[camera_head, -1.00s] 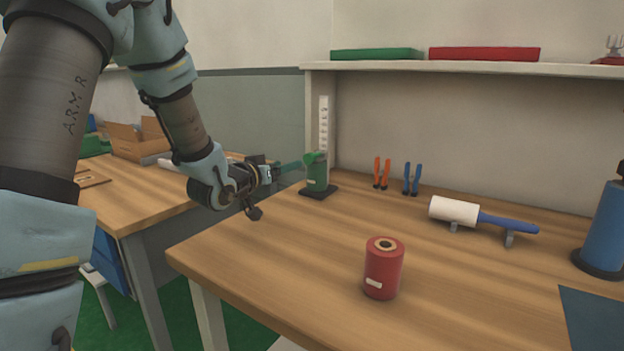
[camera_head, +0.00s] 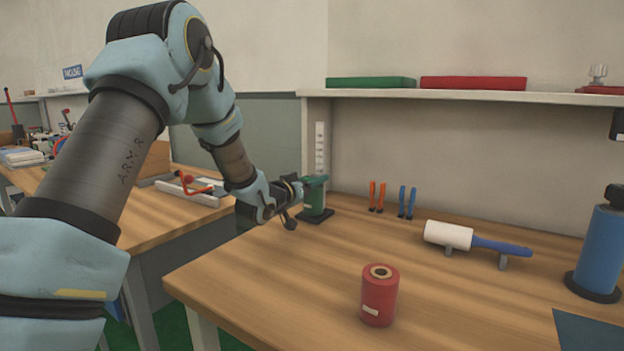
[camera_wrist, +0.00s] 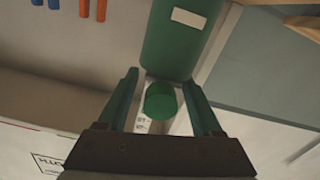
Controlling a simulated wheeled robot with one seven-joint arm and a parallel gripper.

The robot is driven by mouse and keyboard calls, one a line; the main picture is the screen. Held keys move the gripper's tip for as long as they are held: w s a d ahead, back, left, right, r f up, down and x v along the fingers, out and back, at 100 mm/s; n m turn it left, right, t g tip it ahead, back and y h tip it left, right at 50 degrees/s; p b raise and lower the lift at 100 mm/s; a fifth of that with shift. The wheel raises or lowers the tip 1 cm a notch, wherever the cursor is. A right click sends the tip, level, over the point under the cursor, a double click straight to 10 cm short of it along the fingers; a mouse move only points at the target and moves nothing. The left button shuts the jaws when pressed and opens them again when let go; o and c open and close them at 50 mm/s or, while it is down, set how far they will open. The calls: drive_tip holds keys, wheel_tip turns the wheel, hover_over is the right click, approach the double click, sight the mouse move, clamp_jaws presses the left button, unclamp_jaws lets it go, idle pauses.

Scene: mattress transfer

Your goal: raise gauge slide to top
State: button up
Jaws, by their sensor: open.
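The gauge stands at the back left of the bench, with a dark base (camera_head: 317,216) and an upright white marked scale (camera_head: 320,150). Its green slide (camera_head: 314,199) sits low on the scale, just above the base. In the wrist view the slide shows as a green body (camera_wrist: 180,38) with a pale label and a round green knob (camera_wrist: 160,103). My gripper (camera_wrist: 160,80) is open, with one green finger on each side of the knob. Contact with the knob cannot be told. In the head view my gripper (camera_head: 297,188) is at the slide's left side.
A red cylinder (camera_head: 379,298) stands at the front of the bench. Orange (camera_head: 377,197) and blue (camera_head: 407,203) handled tools and a white roller (camera_head: 449,235) on supports lie to the right. A shelf (camera_head: 450,95) runs above. The middle of the bench is clear.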

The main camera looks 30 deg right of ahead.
clamp_jaws()
idle(0.6)
idle(0.9)
